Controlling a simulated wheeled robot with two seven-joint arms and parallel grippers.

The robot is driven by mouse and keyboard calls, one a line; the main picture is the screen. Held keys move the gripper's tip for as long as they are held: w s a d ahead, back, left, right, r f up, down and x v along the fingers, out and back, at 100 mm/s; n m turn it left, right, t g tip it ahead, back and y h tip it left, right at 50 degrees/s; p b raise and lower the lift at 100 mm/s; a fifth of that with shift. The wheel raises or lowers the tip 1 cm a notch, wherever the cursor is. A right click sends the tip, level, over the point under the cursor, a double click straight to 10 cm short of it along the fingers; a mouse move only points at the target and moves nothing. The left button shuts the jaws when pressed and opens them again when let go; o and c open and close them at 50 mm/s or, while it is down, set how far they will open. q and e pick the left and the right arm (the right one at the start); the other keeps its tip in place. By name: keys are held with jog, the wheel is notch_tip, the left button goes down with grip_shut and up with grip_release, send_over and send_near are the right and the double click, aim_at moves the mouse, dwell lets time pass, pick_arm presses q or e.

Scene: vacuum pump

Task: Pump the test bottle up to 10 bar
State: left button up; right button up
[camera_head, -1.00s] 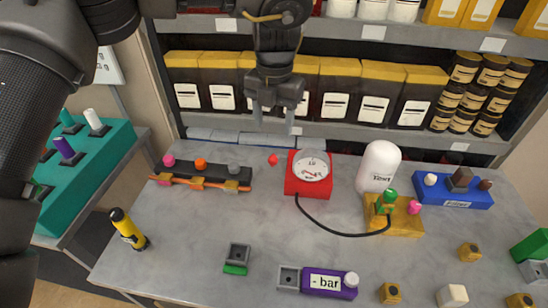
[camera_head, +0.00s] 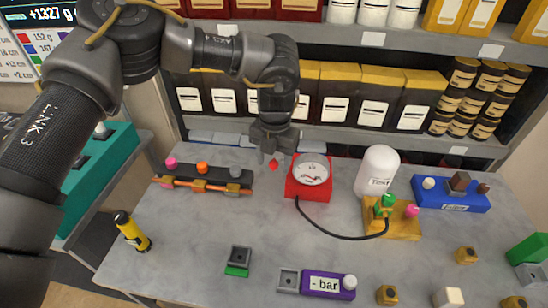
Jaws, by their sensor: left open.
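The white test bottle (camera_head: 377,172) stands upright at the back of the table, its label partly readable as "Test". Left of it is a red gauge box (camera_head: 309,191) with a round white dial (camera_head: 312,171). A black hose runs from the gauge to a yellow block (camera_head: 405,226) that carries a green knob (camera_head: 385,204) and a pink knob (camera_head: 412,210). A small red knob (camera_head: 273,165) sits just left of the gauge. My left gripper (camera_head: 273,156) is open, pointing down at this red knob, with its fingertips close around or above it; contact cannot be told. My right gripper is not visible.
A black block (camera_head: 209,172) with pink, orange and grey knobs lies at the back left. A blue block (camera_head: 450,196) stands at the back right. A purple "- bar" block (camera_head: 322,283) and a yellow-black flashlight (camera_head: 131,231) are nearer.

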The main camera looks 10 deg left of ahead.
pick_arm(q)
jog(key=shift+f, duration=0.1)
grip_shut()
dwell(0.3)
jog(key=shift+f, duration=0.1)
jog(key=shift+s+f+b, duration=0.5)
jog(key=shift+f+b, duration=0.1)
jog(key=shift+f, duration=0.05)
jog(key=shift+s+f+b, duration=0.65)
jog(key=shift+f+b, duration=0.4)
jog(key=shift+f, duration=0.4)
jog(key=shift+s+f+b, duration=0.7)
jog(key=shift+f+b, duration=0.3)
jog(key=shift+f, duration=0.45)
jog(key=shift+s+f+b, duration=0.65)
jog(key=shift+f+b, duration=0.4)
jog(key=shift+f, duration=0.4)
